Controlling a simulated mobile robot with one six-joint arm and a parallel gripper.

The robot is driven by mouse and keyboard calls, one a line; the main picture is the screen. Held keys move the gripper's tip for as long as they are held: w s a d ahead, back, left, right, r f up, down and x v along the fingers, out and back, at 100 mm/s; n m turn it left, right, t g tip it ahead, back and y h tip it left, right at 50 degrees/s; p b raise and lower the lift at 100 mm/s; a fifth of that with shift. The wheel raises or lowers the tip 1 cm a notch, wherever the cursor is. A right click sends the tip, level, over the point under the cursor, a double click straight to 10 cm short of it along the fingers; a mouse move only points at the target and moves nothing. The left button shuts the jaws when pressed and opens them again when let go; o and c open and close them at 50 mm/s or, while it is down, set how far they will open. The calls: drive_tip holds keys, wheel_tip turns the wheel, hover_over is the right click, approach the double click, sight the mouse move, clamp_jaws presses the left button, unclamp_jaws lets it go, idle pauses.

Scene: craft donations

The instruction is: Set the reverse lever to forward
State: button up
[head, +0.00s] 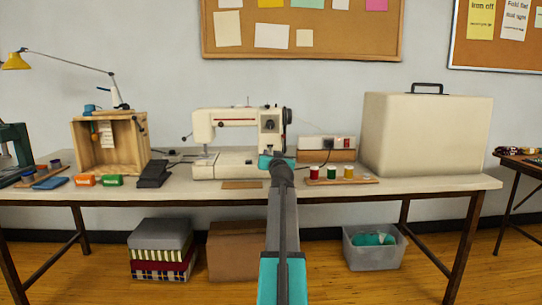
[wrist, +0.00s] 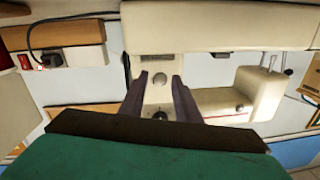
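A cream sewing machine (head: 231,118) stands on the table in the head view. It also shows upside down in the wrist view (wrist: 235,100). My gripper (head: 277,157) is in front of the lower part of its right-hand column and hides that part. In the wrist view my gripper (wrist: 161,82) is open, its two dark fingers apart with the column's front face seen between them. A small dark control (wrist: 160,78) shows between the fingertips and a round black knob (wrist: 160,115) nearer the palm. I cannot tell for sure which is the reverse lever, its setting, or whether a finger touches it.
A power box with a red switch (head: 340,142) and a tray of thread spools (head: 340,181) stand right of the machine. A large cream case (head: 427,133) is farther right. A black foot pedal (head: 154,173) and wooden crate (head: 107,143) stand left.

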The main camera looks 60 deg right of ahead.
drive_tip(key=shift+x, duration=1.4)
clamp_jaws()
